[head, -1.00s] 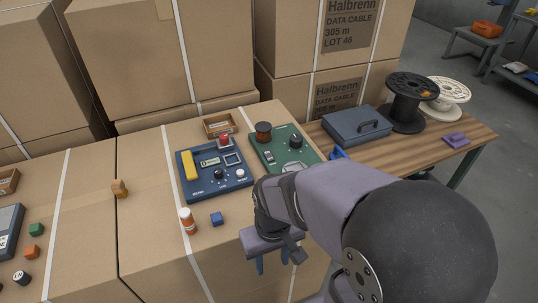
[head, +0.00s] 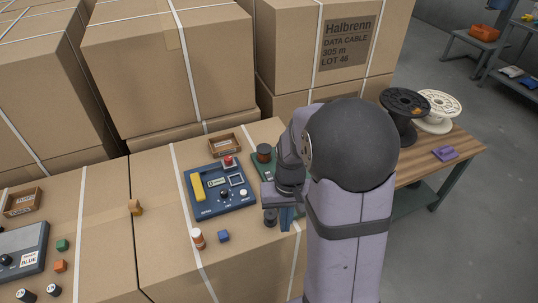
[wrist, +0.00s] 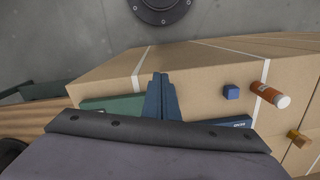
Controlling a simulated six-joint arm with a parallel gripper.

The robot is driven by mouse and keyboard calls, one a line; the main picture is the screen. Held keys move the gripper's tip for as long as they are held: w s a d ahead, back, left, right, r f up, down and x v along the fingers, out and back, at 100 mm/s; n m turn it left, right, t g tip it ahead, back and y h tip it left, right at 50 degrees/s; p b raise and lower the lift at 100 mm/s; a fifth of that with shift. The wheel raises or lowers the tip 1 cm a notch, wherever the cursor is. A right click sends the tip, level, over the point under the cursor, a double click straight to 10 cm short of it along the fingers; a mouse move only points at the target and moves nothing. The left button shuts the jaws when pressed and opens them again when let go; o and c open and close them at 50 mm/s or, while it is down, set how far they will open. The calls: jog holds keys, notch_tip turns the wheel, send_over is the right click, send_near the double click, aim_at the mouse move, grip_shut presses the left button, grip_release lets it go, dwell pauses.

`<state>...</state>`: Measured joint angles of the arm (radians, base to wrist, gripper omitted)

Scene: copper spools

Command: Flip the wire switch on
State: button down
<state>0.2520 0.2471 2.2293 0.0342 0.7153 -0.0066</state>
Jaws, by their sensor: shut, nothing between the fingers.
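The green panel (head: 257,170) carries a copper-wound spool (head: 264,153) at its far end. My arm hides most of this panel, and I cannot make out a wire switch. The panel's edge shows left of my fingers in the wrist view (wrist: 112,104). My gripper (head: 286,222) is shut and empty, fingers together, near the near edge of the panels. Its fingertips also show in the wrist view (wrist: 160,76). The blue panel (head: 222,190), left of my gripper, has a yellow bar, a red button and knobs.
An orange bottle (head: 198,240) and a blue cube (head: 223,236) stand in front of the blue panel. A small wooden tray (head: 224,145) is behind it. Cable spools (head: 404,112) stand on the wooden table at right. Tall cartons rise behind.

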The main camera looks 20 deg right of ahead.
jog(key=w+d+r+n+t, duration=0.1)
jog(key=w+d+r+t, duration=0.1)
jog(key=w+r, duration=0.3)
jog(key=w+d+r+n+t, duration=0.2)
jog(key=w+r, duration=0.3)
jog(key=w, duration=0.8)
jog(key=shift+w+d+r, duration=0.15)
jog(key=shift+w+d, duration=0.1)
jog(key=shift+w, duration=0.15)
jog(key=p, duration=0.4)
send_over(267, 172)
jog(key=s, duration=0.2)
jog(key=f, duration=1.1)
jog(key=shift+w+d+f, duration=0.1)
jog(key=shift+w+f, duration=0.1)
jog(key=shift+f, duration=0.05)
jog(key=shift+x, duration=1)
jog(key=shift+s+f, duration=0.1)
jog(key=shift+s, duration=0.05)
